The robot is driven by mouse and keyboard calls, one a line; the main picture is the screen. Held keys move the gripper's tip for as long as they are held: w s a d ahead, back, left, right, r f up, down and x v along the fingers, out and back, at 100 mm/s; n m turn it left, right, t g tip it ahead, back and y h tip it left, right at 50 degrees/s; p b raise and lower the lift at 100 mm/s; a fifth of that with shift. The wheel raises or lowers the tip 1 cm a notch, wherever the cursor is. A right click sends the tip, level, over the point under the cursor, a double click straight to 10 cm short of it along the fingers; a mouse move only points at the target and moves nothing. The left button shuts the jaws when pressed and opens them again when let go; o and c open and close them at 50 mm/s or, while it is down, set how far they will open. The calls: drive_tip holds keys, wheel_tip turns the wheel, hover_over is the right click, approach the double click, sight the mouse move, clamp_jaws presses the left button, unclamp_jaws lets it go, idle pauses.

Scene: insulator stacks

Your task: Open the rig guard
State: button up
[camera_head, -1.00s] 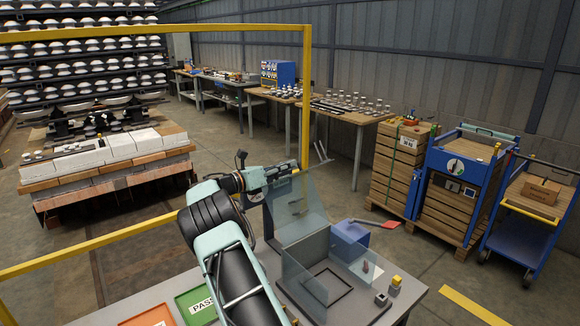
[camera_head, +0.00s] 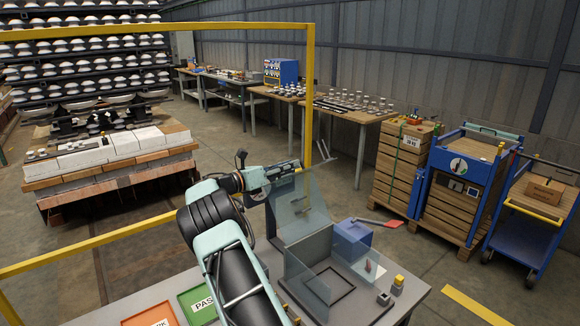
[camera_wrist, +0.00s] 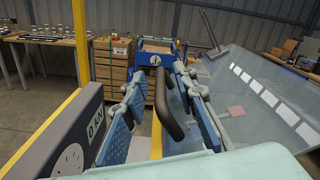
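The rig guard (camera_head: 304,210) is a clear panel standing steeply raised at the back left of the rig (camera_head: 322,262) in the head view. In the wrist view the clear panel (camera_wrist: 255,98) fills the right side, and a dark bar handle (camera_wrist: 166,100) shows in front of me. My gripper (camera_wrist: 160,84) has its blue-padded fingers apart on either side of this handle, with a visible gap on the left. Contact on the right side cannot be told. In the head view my gripper (camera_head: 290,168) is at the panel's upper left edge.
A blue box (camera_head: 352,238) and low clear walls (camera_head: 308,283) are at the rig. Green (camera_head: 200,303) and orange (camera_head: 150,315) trays lie left of it. A yellow frame post (camera_head: 309,100) rises close behind my gripper. A grey gauge box (camera_wrist: 70,145) is at lower left in the wrist view.

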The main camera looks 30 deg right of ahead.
drive_tip(key=s+a, duration=0.1)
drive_tip(key=a, duration=1)
drive_tip(key=shift+a, duration=0.1)
